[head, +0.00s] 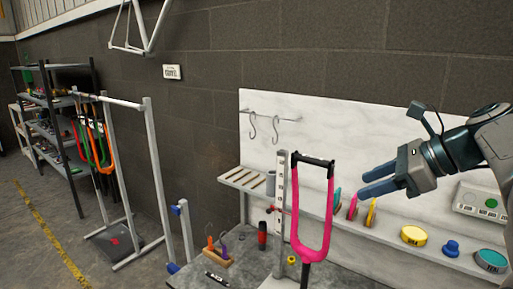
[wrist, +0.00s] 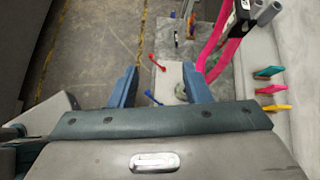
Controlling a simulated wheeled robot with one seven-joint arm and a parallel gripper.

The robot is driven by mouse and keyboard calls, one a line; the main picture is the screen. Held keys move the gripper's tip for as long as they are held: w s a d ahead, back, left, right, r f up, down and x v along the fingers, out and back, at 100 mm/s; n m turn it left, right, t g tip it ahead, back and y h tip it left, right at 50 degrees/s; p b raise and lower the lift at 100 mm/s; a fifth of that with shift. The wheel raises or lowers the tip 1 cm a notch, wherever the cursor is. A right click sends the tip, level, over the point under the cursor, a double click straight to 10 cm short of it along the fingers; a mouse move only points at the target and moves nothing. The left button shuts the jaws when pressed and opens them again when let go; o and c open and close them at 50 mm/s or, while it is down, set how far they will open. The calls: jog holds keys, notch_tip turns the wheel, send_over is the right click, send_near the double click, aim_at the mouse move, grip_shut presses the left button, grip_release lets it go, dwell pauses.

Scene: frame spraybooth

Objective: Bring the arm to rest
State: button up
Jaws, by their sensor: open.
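My gripper (head: 362,180) is at the right of the head view, in the air in front of the white back panel and to the right of the pink fork (head: 312,215). Its two blue fingers are apart with nothing between them. In the wrist view the open fingers (wrist: 158,90) point down over the bench and floor. The pink fork also shows in the wrist view (wrist: 229,50), just beyond the right finger; whether they touch cannot be told there. My arm reaches in from the right edge.
A grey bench (head: 205,277) holds small tools. A rack (head: 152,165) with orange and green forks stands left. Floor is open at far left.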

jog(key=s+a+f+n+g+h, duration=0.1)
jog(key=s+a+f+n+h, duration=0.2)
jog(key=s+f+n, duration=0.4)
jog(key=s+a+f+n+g+h, duration=0.1)
jog(key=s+a+f+n+h, duration=0.3)
jog(key=f+n, duration=1.1)
jog(key=s+n+h, duration=0.1)
jog(key=s, duration=0.2)
jog(key=shift+f+g, duration=0.3)
